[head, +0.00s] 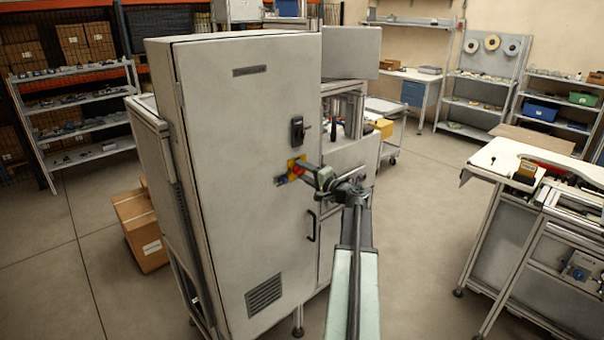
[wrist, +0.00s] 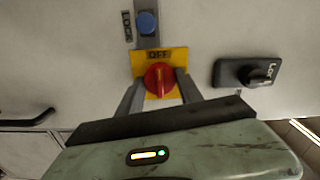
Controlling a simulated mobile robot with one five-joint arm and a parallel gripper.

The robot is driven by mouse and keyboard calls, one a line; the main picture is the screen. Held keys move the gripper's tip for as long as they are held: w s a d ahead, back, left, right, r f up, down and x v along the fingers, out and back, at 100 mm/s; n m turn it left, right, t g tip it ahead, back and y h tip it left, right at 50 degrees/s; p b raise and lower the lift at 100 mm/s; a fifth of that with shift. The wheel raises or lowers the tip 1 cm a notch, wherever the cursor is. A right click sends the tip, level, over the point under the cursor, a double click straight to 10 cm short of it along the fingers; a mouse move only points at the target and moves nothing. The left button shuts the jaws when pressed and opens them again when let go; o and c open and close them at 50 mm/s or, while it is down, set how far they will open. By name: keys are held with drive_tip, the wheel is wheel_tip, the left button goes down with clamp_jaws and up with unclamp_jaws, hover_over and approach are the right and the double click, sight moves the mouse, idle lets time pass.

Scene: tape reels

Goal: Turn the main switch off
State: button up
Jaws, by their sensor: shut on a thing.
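The main switch is a red rotary knob (wrist: 159,80) on a yellow plate (wrist: 178,57) on the grey cabinet door. The plate also shows in the head view (head: 292,163), partly covered by my gripper. My gripper (wrist: 160,87) has one finger on each side of the red knob and is shut on it. In the wrist view the word OFF stands on the plate just above the knob. The knob's raised bar looks roughly upright there, in line with OFF, but its lower part is hidden by my gripper body.
A blue round part (wrist: 146,22) sits beside the plate, near a LOCK label. A black latch (head: 297,130) is above the switch and a black door handle (head: 311,225) below. A cardboard box (head: 145,235) stands left of the cabinet. Open floor lies between cabinet and workbench (head: 500,160).

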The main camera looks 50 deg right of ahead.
idle(0.4)
drive_tip(key=o, duration=1.4)
drive_tip(key=shift+s, duration=0.1)
drive_tip(key=s, duration=0.7)
drive_tip(key=shift+s+a, duration=0.25)
drive_tip(key=shift+a, duration=0.1)
